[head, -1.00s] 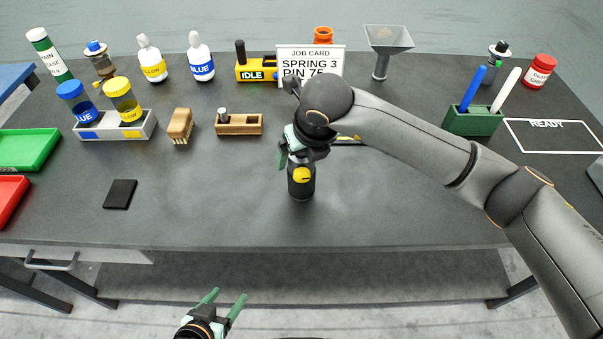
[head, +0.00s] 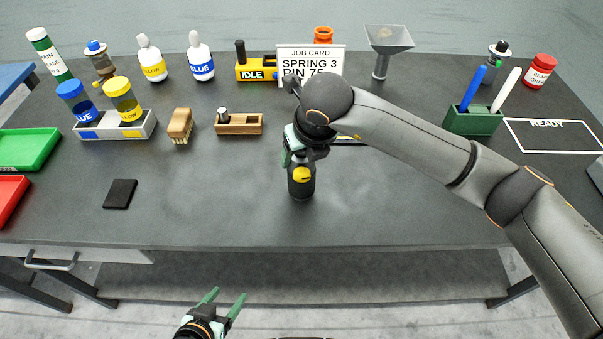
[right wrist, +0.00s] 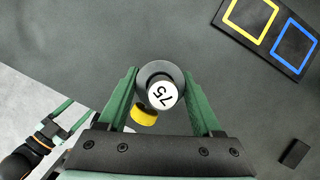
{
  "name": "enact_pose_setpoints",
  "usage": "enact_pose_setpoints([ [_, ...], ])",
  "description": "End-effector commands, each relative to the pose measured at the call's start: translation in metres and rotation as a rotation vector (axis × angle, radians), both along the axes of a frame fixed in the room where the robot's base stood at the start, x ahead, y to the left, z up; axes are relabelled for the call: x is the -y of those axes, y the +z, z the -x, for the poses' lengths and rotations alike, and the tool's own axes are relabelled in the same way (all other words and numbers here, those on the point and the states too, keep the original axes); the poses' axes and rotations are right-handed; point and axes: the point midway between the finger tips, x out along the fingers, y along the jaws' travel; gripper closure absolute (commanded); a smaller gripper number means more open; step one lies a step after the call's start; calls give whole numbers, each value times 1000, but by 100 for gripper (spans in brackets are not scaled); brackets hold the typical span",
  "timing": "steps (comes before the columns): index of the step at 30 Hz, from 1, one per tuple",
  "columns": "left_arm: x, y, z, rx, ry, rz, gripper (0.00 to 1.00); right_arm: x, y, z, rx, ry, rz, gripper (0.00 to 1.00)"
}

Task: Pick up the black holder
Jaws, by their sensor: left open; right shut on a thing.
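The black holder (head: 301,186) is a dark upright cylinder with a yellow round part on its side, standing on the table near the front middle. In the right wrist view the holder (right wrist: 161,75) shows a white top marked 75, with the yellow part at its lower left. My right gripper (head: 302,156) comes down on it from above and is shut on it; its green fingers lie on both sides of the holder. In the head view the gripper hides the holder's top. My left gripper (head: 227,297) is open and empty, in front of the table's front edge.
A black block (head: 120,194) lies on the table to the left. A wooden block (head: 239,124), a brush (head: 180,125) and a job card (head: 310,62) stand behind the holder. A green pen stand (head: 472,121) is at the right. The front right of the table is clear.

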Motion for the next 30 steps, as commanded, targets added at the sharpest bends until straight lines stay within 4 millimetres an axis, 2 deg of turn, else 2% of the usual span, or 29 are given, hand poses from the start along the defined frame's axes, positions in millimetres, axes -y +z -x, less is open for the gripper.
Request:
enact_pose_setpoints([
  [11, 0, 0, 0, 1, 0, 0, 31, -1, 4, -1, 7, 0, -4, 100],
  [17, 0, -5, 0, 1, 0, 0, 31, -1, 15, -2, 9, 1, -4, 100],
  [22, 0, -12, -1, 1, 0, 0, 31, -1, 34, -2, 11, 1, -5, 100],
  [30, 0, -19, -1, 1, 0, 0, 31, 4, 74, 33, 12, 4, -5, 100],
])
